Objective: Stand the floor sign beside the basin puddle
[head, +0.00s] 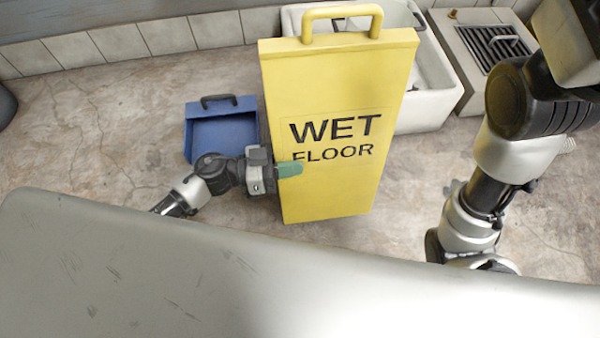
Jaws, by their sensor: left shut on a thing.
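The yellow floor sign (340,185) with "WET FLOOR" in black and a handle on top is in the middle of the head view, upright with a slight tilt. My left gripper (283,170) is shut on its left edge, with a green fingertip across the front face. I cannot tell whether the sign's foot touches the floor. The white basin (440,97) stands behind it against the wall, partly hidden by the sign. I cannot make out a puddle. My right arm rises at the right, and its gripper is out of view.
A blue dustpan (222,132) lies on the floor left of the sign, close to my left arm. A pale block with a dark grate (490,45) stands right of the basin. The cracked floor (95,135) at the left is clear.

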